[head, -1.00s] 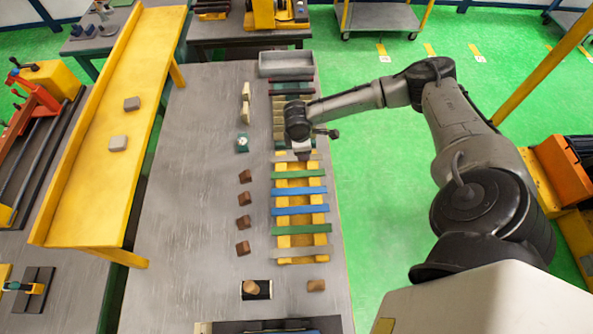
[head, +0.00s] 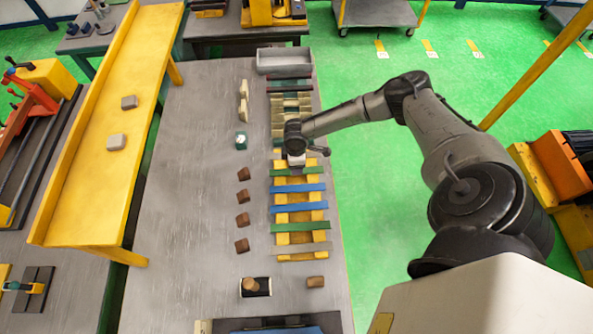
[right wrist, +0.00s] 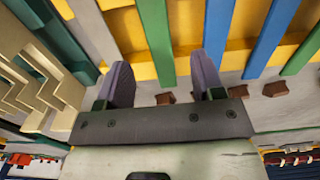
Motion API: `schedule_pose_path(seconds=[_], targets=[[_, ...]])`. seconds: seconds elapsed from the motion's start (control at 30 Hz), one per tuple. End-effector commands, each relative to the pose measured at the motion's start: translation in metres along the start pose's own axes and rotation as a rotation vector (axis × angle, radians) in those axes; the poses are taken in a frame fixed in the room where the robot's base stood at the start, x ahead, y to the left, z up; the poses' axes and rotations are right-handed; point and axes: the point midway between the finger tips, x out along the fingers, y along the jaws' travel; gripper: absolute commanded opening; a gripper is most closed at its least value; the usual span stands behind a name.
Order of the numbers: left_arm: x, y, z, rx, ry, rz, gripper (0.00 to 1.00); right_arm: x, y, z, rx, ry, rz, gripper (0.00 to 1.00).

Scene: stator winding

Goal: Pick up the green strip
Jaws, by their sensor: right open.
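Two green strips lie across the yellow rack (head: 318,216) in the head view: a far green strip (head: 310,170) and a near green strip (head: 300,227). Two blue strips (head: 299,188) lie between them. My right gripper (head: 296,163) is just above the far green strip and partly covers it. In the right wrist view my right gripper (right wrist: 162,82) is open, with the far green strip (right wrist: 157,40) appearing between its two fingers. No strip is held. Contact with the strip cannot be told. My left gripper is out of view.
A grey strip (head: 302,249) lies across the rack's near end. Several brown blocks (head: 243,197) stand left of the rack. Cream zigzag pieces (head: 291,104) and a grey tray (head: 285,61) are beyond the gripper. The table's left part is clear.

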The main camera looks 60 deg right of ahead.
Motion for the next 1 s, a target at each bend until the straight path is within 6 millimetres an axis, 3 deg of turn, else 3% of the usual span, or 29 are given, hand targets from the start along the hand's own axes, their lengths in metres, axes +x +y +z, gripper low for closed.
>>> schedule_pose_path(seconds=[0.33,0.7,1.0], targets=[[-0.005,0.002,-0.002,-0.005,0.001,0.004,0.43,0.041,0.002,0.002,0.002,-0.001,0.0,0.62],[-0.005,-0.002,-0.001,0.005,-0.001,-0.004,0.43,0.049,0.002,0.003,0.0,0.0,0.0,0.62],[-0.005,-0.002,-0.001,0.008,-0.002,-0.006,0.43,0.049,0.002,0.003,0.001,-0.001,0.0,0.34]])
